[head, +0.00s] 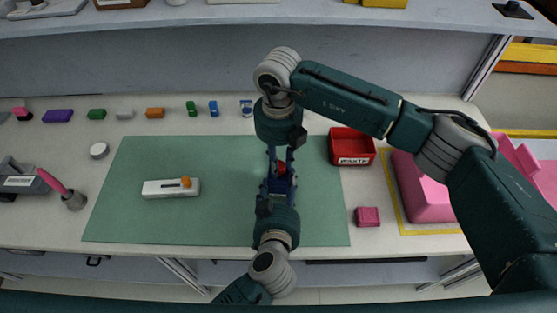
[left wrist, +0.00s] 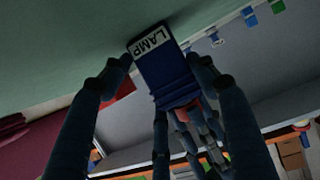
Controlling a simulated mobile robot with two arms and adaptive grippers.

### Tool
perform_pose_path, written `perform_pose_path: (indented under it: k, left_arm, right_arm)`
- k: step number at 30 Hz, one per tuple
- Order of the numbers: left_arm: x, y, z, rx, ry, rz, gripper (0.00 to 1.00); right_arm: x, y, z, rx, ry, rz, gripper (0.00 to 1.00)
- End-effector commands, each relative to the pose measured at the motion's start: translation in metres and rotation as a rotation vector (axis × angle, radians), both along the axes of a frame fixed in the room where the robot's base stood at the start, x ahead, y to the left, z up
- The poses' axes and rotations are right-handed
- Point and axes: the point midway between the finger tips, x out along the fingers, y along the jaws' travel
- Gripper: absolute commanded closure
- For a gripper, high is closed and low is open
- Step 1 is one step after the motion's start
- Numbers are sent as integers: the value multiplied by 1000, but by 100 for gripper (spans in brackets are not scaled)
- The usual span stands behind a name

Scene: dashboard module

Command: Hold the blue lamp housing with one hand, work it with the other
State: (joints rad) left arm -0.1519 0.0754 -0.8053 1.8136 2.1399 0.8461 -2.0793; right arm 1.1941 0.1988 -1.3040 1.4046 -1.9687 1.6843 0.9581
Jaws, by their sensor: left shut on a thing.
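The blue lamp housing (head: 283,186) is held above the green mat, near the middle of the head view. In the left wrist view it is a blue block with a white LAMP label (left wrist: 150,42). My left gripper (head: 278,190) comes up from the bottom and is shut on the housing, one finger on each side in the left wrist view (left wrist: 163,78). A red part (head: 282,168) is at the housing's far end. My right gripper (head: 281,160) reaches in from the far side, its fingers around the red part; whether they grip it is unclear.
A white module with an orange knob (head: 171,188) lies on the green mat (head: 130,220). A red labelled bin (head: 352,160) and a pink block (head: 367,217) are on the right, before a large pink piece (head: 420,190). Small coloured blocks line the back. The mat's left part is mostly free.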

Motion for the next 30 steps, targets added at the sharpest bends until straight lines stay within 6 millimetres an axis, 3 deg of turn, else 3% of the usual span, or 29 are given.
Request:
perform_pose_path:
  k: [8, 30]
  left_arm:
    - [-1, 0, -3, 1, 6, 1, 83]
    - [-1, 0, -3, 1, 6, 1, 83]
  right_arm:
    - [0, 0, 2, 0, -1, -1, 98]
    - [1, 0, 57, 0, -2, 0, 99]
